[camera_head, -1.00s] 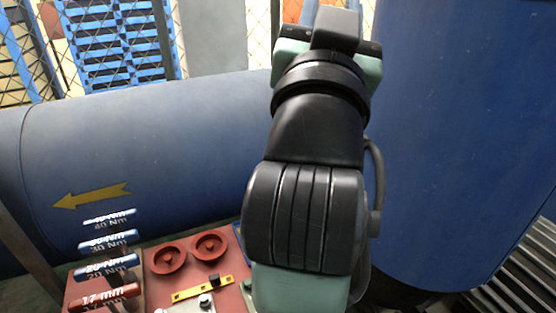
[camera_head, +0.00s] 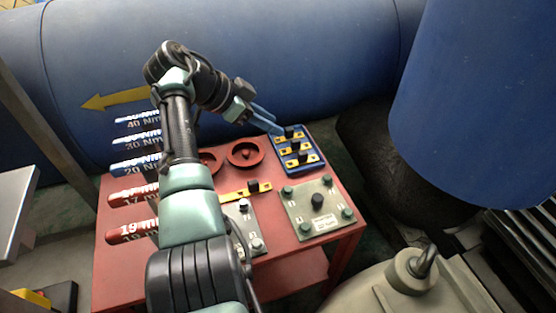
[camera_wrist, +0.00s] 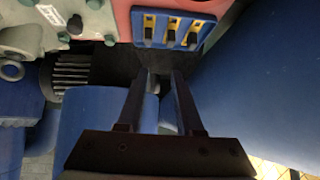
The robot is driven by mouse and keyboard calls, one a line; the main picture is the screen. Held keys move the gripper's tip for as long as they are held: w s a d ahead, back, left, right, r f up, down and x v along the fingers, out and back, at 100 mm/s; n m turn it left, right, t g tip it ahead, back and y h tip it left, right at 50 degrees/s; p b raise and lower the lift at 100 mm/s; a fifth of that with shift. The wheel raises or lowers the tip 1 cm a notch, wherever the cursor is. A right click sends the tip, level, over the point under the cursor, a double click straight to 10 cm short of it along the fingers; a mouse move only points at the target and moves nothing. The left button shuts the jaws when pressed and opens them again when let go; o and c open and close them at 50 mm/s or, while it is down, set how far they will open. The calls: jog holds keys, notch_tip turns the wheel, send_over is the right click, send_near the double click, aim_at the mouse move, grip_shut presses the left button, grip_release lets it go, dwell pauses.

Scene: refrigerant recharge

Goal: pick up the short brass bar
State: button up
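Several short brass bars with black knobs lie side by side in a blue tray (camera_head: 308,171), at the back right of the red cart top; one is the middle bar (camera_head: 284,151). A longer brass bar (camera_head: 232,195) with a black knob lies outside the tray, left of it. My gripper (camera_head: 272,120) is just above and behind the tray's back left corner, its blue fingers apart. In the wrist view, the open, empty fingers (camera_wrist: 162,74) show below the tray (camera_wrist: 137,24) and its bars, not around any bar.
The red cart (camera_head: 265,268) also carries two red round parts (camera_head: 245,153), a grey-green plate with knobs (camera_head: 330,218) and labelled torque handles (camera_head: 130,193) at left. A large blue pipe (camera_head: 300,60) runs behind; a blue tank (camera_head: 480,110) stands at right.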

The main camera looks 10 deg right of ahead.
aim_at(302, 152)
jog(key=shift+m+g, duration=0.3)
jog(key=shift+g, duration=0.2)
jog(key=b+x, duration=0.1)
jog(key=x, duration=0.1)
jog(key=s+b+x, duration=0.1)
jog(key=x, duration=0.2)
jog(key=f+b+x, duration=0.1)
jog(key=b+x, duration=0.1)
jog(key=x, duration=0.1)
jog(key=shift+s+a, duration=0.2)
jog(key=shift+a, duration=0.25)
jog(key=b+x, duration=0.4)
jog(key=x, duration=0.1)
jog(key=shift+s, duration=0.1)
grip_shut()
